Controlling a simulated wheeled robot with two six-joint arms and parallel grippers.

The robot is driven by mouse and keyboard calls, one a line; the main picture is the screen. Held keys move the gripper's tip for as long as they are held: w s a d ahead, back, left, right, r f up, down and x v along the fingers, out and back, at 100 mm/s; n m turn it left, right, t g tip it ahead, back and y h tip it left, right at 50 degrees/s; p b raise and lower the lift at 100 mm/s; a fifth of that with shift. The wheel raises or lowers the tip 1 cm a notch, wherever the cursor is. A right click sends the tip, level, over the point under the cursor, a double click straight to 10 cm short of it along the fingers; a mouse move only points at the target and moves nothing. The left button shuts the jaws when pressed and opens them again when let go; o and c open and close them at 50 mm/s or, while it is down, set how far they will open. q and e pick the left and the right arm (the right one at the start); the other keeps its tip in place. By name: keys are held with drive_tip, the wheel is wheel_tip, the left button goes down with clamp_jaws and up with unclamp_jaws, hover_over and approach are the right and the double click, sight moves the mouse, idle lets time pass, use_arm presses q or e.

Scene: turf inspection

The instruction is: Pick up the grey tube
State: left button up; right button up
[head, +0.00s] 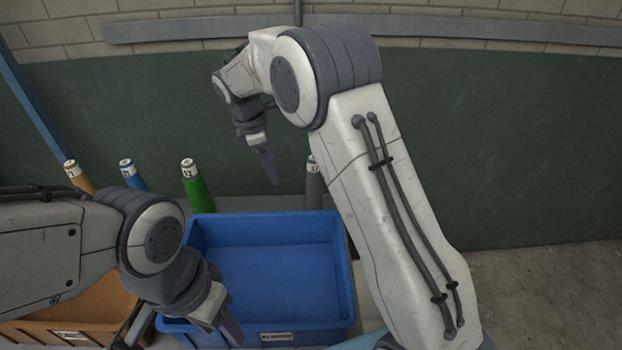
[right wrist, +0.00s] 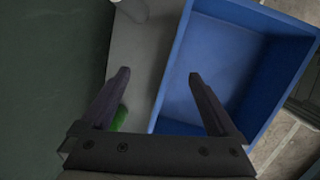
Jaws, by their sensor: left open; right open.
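The grey tube (head: 314,188) stands upright behind the blue bin in the head view, partly hidden by my right arm. A pale grey end at the top edge of the right wrist view (right wrist: 134,9) looks like the same tube, cut off by the frame. My right gripper (head: 270,168) is open and empty, pointing down above the strip behind the bin, left of the grey tube and apart from it. Its two spread fingers show in the right wrist view (right wrist: 157,78). My left gripper (head: 228,324) is open and empty over the blue bin's front left.
The blue bin (head: 348,275) looks empty. Green (head: 197,186), blue (head: 132,174) and orange (head: 78,177) tubes stand in a row to the left of the grey one. An orange bin (head: 95,302) is at lower left. A dark green wall (head: 480,150) closes the back.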

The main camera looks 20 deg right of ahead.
sight(314, 172)
drive_tip(key=w+d+f+n, duration=0.1)
drive_tip(key=w+d+f, duration=0.2)
drive_tip(key=d, duration=0.1)
drive_tip(key=w+d+f+n+h+p, duration=0.1)
drive_tip(key=w+d+f, duration=0.2)
drive_tip(key=d, duration=0.1)
drive_tip(key=w+d+f+n+h, duration=0.1)
drive_tip(key=w+d+f, duration=0.2)
drive_tip(key=d, duration=0.1)
drive_tip(key=shift+d+f+p, duration=0.1)
drive_tip(key=shift+p, duration=0.2)
drive_tip(key=p+x, duration=0.2)
drive_tip(key=x, duration=0.3)
drive_tip(key=shift+w+d+f, duration=0.1)
drive_tip(key=shift+f, duration=0.1)
drive_tip(key=shift+d+f, duration=0.1)
drive_tip(key=shift+f, duration=0.2)
clamp_jaws()
